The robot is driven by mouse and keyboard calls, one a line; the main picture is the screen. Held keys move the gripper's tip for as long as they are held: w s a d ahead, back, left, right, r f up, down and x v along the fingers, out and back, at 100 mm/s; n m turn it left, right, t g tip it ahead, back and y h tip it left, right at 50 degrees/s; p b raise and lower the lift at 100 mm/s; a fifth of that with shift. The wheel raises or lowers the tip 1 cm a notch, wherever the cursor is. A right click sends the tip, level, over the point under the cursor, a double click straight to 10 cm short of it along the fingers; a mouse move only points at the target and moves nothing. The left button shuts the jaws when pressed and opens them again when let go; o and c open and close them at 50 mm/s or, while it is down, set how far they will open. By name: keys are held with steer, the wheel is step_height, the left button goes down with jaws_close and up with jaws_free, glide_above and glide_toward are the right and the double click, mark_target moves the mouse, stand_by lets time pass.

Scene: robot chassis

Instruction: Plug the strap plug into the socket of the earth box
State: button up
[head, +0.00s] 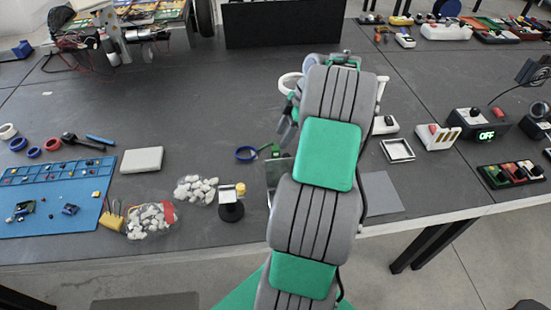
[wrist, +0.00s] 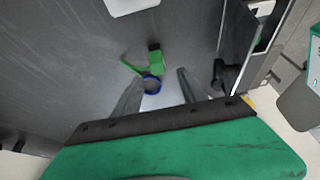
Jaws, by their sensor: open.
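The strap plug, a green block with a dark end (wrist: 155,59), lies on the dark tabletop with a blue ring (wrist: 152,84) at its near end. In the head view the green part (head: 268,149) and blue ring (head: 246,154) lie just left of my arm. My gripper (wrist: 160,76) is open and empty, its two fingers either side of the blue ring in the wrist view; the height gap is unclear. An upright dark panel with a pale edge (wrist: 236,42), possibly the earth box, stands right of the plug; its socket is not clearly seen. My arm hides much of that area in the head view.
Bags of white stones (head: 152,219), a small black stand (head: 231,207) and a blue tray (head: 50,197) lie to the left.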

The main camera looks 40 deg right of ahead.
mark_target(276, 148)
steer(key=x, duration=0.3)
steer(key=p+x, duration=0.1)
steer(key=x, duration=0.3)
steer(key=shift+w+d+f, duration=0.1)
steer(key=shift+w+f, duration=0.1)
steer(key=shift+f, duration=0.1)
steer(key=shift+c, duration=0.2)
jaws_close()
